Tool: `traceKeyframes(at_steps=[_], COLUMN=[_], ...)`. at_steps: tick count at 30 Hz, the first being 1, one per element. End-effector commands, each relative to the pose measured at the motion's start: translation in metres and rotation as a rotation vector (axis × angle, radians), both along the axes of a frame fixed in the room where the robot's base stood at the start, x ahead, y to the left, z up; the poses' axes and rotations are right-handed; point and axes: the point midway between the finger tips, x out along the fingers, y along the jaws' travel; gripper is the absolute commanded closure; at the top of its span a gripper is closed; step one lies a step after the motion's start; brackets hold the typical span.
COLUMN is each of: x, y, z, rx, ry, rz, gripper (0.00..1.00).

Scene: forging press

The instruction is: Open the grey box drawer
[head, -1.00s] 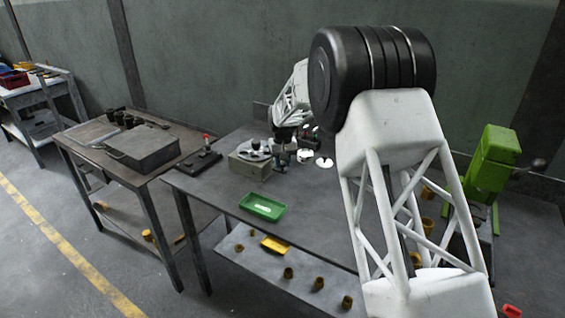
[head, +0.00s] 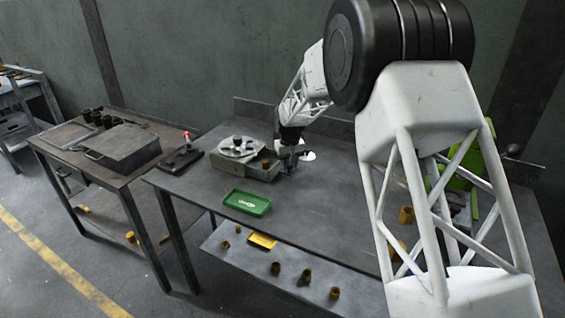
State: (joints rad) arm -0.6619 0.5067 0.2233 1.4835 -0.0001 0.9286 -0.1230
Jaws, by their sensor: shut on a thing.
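The grey box (head: 229,165) stands on the long metal table, with a round silver plate (head: 237,146) on top. Its drawer (head: 268,170) sticks out of the box's right side and appears partly open. My gripper (head: 289,166) is at the outer right end of the drawer, low over the table. It is shut on the drawer's end, most likely its handle. The handle itself is too small and too covered by the gripper to make out.
A green tray (head: 246,203) lies in front of the box near the table's front edge. A dark block with a red-tipped part (head: 183,157) stands left of the box. A green press (head: 484,150) is at the right, partly behind my arm. The tabletop between is clear.

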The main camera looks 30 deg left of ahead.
Motion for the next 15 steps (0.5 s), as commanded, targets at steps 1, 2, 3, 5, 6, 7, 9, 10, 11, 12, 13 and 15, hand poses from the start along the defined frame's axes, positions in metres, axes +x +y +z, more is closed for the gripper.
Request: traceKeyframes(at_steps=[1, 2, 3, 5, 6, 7, 9, 10, 11, 12, 13, 15], x=[0.0005, 0.0005, 0.0004, 0.0006, 0.0005, 0.0005, 0.0005, 0.0005, 0.0005, 0.0004, 0.0004, 0.0003], y=[-0.0008, -0.0009, -0.0008, -0.0007, -0.0006, -0.0006, -0.0005, -0.0005, -0.0005, -0.0006, -0.0006, -0.0006], z=[0.0017, 0.0016, 0.0017, 0.0017, 0.0017, 0.0017, 0.0017, 0.0018, 0.0017, 0.0015, 0.0014, 0.0011], rx=[0.001, 0.001, 0.001, 0.001, 0.001, 0.001, 0.001, 0.001, 0.001, 0.001, 0.001, 0.001], ry=[-0.001, -0.001, -0.001, -0.001, -0.001, -0.001, -0.001, -0.001, -0.001, -0.001, -0.001, -0.001], rz=[0.000, 0.000, 0.000, 0.000, 0.000, 0.000, 0.000, 0.000, 0.000, 0.000, 0.000, 0.000], gripper=[1.00, 1.00, 1.00, 1.00, 1.00, 1.00, 0.69, 0.65, 0.60, 0.60, 0.60, 0.60])
